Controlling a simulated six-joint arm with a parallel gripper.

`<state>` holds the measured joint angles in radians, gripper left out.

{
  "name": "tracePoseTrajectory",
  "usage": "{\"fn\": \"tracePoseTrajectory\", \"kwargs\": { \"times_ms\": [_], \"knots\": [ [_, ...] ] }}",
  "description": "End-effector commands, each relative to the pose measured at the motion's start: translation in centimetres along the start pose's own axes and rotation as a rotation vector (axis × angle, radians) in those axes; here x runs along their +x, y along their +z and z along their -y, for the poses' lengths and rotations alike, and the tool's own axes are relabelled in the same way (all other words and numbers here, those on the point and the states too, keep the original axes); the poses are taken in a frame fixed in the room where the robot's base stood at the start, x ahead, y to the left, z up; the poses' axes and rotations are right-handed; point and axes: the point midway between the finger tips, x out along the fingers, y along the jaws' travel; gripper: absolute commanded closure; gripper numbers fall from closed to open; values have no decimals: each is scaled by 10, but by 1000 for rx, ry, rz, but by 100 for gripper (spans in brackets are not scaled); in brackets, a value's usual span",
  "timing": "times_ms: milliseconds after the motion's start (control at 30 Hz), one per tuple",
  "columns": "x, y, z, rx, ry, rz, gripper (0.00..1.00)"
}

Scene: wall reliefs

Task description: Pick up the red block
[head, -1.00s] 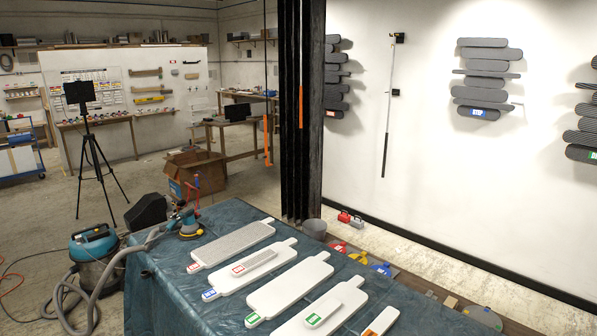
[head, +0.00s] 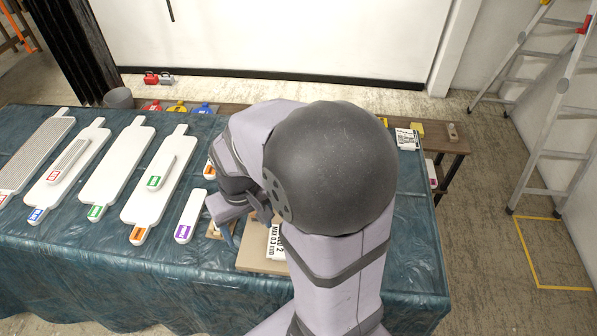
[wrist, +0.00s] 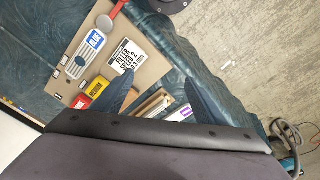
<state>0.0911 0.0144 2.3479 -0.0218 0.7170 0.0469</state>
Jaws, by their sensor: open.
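A red block (wrist: 81,102) lies on the tan board (wrist: 152,71) in the wrist view, left of my gripper (wrist: 162,98). A yellow block (wrist: 97,87) with dark lettering is right beside it. My gripper is open, with one finger near the yellow block and the other over the dark blue cloth. Wooden pieces show between the fingers, and I cannot tell how far below they are. In the head view my gripper (head: 240,222) is above the table by the board, and my arm hides most of the board and the red block.
A blue-labelled grey piece (wrist: 83,54) and a white printed card (wrist: 126,62) lie on the board. Several white paddles (head: 117,160) lie on the blue-covered table (head: 75,265) at the left. A stepladder (head: 565,120) stands at the right.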

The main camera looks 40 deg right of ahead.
Motion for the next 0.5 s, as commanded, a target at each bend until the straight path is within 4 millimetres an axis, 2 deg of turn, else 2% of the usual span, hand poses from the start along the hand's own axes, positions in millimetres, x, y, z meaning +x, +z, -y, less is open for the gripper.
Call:
{"fn": "tracePoseTrajectory", "kwargs": {
  "times_ms": [33, 167, 300, 400, 500],
  "knots": [
    [22, -24, -12, 45, 7, -18, 34],
    [55, -86, -50, 171, 26, -74, 34],
    [93, -147, -105, 309, 53, -139, 34],
    [121, -182, -150, 405, 74, -185, 34],
    [146, -207, -194, 489, 94, -226, 34]
  ]
}}
